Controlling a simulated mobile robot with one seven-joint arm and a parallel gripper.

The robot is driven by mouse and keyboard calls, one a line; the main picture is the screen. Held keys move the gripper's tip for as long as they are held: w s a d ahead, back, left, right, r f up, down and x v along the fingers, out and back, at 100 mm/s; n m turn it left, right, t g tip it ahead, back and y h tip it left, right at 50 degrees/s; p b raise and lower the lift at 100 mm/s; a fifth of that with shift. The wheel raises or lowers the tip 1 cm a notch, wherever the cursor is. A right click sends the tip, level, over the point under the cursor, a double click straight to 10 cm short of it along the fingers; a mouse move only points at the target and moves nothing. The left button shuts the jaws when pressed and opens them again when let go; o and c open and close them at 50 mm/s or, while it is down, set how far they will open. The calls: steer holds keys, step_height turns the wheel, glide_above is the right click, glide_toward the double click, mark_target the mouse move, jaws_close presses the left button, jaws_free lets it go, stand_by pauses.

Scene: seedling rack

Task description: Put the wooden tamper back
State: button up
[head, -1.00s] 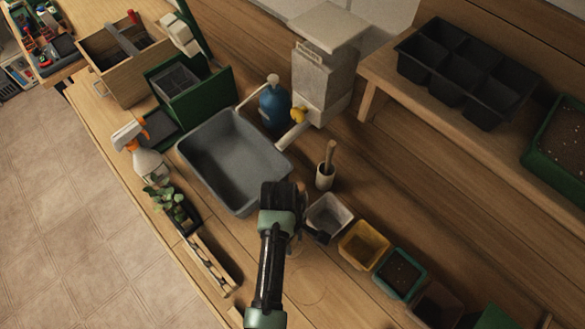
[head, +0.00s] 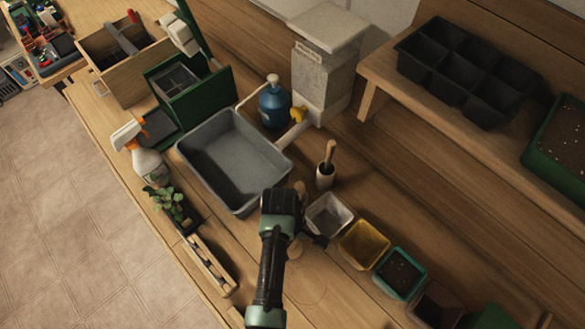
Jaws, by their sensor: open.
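My gripper (head: 312,236) is open above the bench, just below the grey tub in the picture and left of the small square pots.
The grey tub (head: 192,172) lies up-left of my gripper. A white pot (head: 328,217), a yellow pot (head: 364,245) and a green pot (head: 401,273) stand in a row to the right. A blue bottle (head: 274,105) and spray bottle (head: 148,163) stand farther off. Bare bench lies right of the cup.

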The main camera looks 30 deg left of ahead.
steer(key=shift+r, duration=0.1)
steer(key=r, duration=0.4)
steer(key=a+r, duration=0.1)
steer(key=r, duration=0.7)
steer(key=shift+w+a, duration=0.1)
steer(key=shift+a, duration=0.1)
